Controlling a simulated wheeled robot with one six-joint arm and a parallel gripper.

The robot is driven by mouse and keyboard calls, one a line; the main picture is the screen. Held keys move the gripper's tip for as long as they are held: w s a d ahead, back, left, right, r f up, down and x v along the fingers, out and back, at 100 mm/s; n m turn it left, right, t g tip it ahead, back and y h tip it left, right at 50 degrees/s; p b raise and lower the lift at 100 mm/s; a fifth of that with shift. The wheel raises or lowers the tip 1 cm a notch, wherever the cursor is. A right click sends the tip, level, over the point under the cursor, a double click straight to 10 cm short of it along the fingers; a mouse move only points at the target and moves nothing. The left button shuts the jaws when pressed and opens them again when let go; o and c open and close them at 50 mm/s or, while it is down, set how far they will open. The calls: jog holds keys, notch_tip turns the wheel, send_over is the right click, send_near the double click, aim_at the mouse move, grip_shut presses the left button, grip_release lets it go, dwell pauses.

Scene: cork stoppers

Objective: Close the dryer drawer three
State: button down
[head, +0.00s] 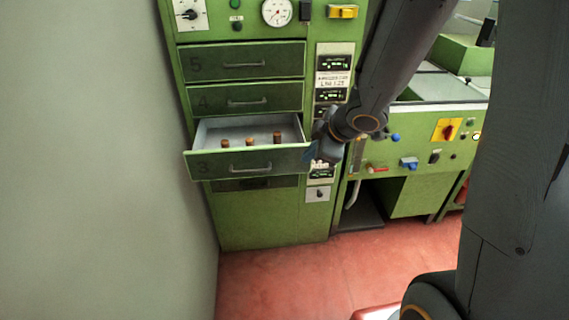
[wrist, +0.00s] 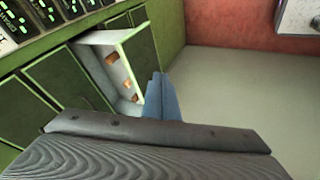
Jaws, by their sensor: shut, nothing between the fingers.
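Drawer three (head: 246,163) of the green dryer cabinet is pulled out in the head view, with several brown cork stoppers (head: 277,137) standing on its light grey floor. Its front carries the number 3 and a handle (head: 250,168). In the wrist view the open drawer (wrist: 122,38) shows with corks (wrist: 111,58) inside. My gripper (head: 310,152) is at the right end of the drawer front in the head view. Its blue fingers (wrist: 160,97) are shut and empty, near the drawer in the wrist view. I cannot tell whether they touch it.
Drawers five (head: 244,63) and four (head: 246,99) above are shut. A column of displays (head: 333,63) lies right of the drawers. A green control bench (head: 430,140) with knobs stands to the right. A grey wall (head: 90,160) is close on the left. Red floor (head: 280,280) is clear in front.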

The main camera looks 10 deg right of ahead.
jog(key=shift+n+y, duration=0.6)
jog(key=shift+n, duration=0.3)
jog(key=x, duration=0.4)
jog(key=b+x, duration=0.1)
jog(key=x, duration=0.3)
jog(key=a+r+x, duration=0.1)
jog(key=x, duration=0.3)
jog(key=shift+w+f, duration=0.1)
jog(key=shift+w, duration=1.1)
